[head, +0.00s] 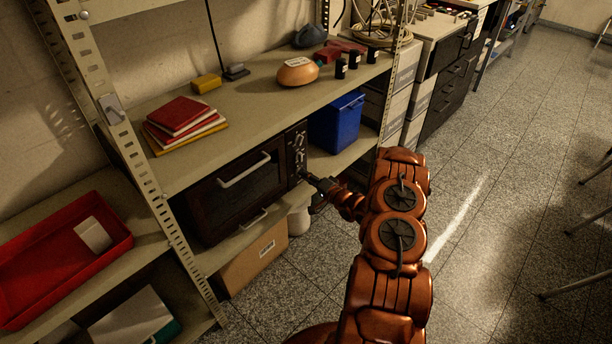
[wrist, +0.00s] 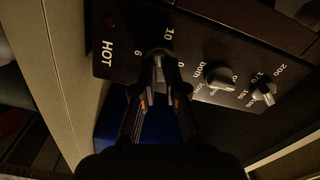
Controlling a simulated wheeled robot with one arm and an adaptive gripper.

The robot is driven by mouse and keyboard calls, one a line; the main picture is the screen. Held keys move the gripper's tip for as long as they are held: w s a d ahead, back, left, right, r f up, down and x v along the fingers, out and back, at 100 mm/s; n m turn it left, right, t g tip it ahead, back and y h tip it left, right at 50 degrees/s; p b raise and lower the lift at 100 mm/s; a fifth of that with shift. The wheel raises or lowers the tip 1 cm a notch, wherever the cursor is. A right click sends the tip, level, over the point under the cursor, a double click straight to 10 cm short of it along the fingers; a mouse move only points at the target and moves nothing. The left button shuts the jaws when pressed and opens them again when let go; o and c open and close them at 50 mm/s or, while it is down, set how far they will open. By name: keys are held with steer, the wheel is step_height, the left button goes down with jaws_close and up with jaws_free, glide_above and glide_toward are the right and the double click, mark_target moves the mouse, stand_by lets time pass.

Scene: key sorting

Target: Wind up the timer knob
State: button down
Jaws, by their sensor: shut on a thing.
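The dark oven (head: 196,208) sits on the shelf below the countertop, its control panel (head: 297,143) on its right side. In the wrist view the panel shows the timer knob (wrist: 157,64), with the numbers 6 and 10 printed around it. My gripper (wrist: 159,72) has one finger on each side of this knob and is shut on it. The fingers hide much of the knob. In the head view my gripper (head: 314,186) reaches the lower part of the panel, and the knob there is too small to make out.
Two other knobs, a middle one (wrist: 218,75) and an end one (wrist: 263,94), sit beside the gripped one. A blue bin (head: 337,122) stands right of the oven, close to my arm. A cardboard box (head: 255,257) is below the oven. Open floor lies to the right.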

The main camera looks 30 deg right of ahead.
steer(key=shift+m, duration=0.6)
steer(key=c, duration=1.2)
jaws_free()
steer(key=shift+s, duration=0.1)
steer(key=v, duration=1.1)
steer(key=shift+s+d, duration=0.2)
steer(key=shift+s, duration=0.2)
